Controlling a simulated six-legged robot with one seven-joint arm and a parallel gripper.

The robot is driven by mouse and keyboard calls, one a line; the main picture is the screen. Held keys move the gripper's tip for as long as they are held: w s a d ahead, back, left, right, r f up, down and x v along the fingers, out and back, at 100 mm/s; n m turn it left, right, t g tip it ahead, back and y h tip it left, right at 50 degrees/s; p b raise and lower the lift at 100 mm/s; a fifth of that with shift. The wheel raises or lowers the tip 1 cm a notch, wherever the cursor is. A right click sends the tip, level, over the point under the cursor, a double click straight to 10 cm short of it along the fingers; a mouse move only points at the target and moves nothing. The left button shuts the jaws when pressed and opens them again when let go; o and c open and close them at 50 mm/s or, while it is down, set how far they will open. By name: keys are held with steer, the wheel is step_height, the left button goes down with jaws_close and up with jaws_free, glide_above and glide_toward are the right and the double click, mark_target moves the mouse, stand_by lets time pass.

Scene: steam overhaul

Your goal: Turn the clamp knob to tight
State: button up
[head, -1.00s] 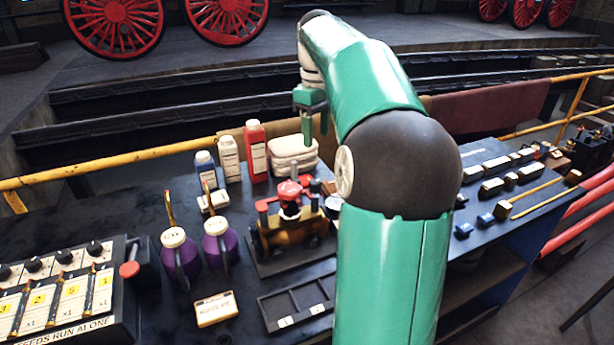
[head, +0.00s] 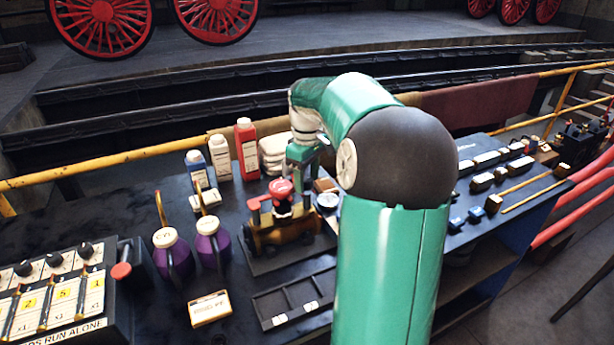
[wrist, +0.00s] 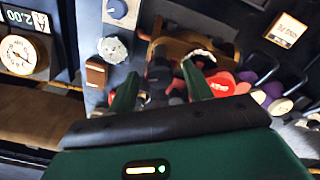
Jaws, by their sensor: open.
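A brass and dark device (head: 285,232) stands on a black base on the bench, with a red round knob (head: 281,187) on top. No label marks it as the clamp knob. In the wrist view a red part of the device (wrist: 222,86) shows beside the right finger. My gripper (head: 299,170) points down just behind and right of the red knob. In the wrist view my gripper (wrist: 160,73) is open, its two green fingers apart over the device's dark part. I cannot tell whether a finger touches anything. The knob's marking cannot be read.
Two purple jugs (head: 172,258) stand left of the device, and bottles (head: 246,150) stand behind. A black compartment tray (head: 295,303) lies in front. A round gauge (head: 327,201) is close on the right. A switch panel (head: 55,300) is at the left.

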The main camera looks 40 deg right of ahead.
steer(key=c, duration=1)
steer(key=shift+m, duration=0.4)
steer(key=m, duration=1.4)
steer(key=shift+m, duration=0.4)
steer(key=m, duration=0.6)
steer(key=shift+m, duration=0.3)
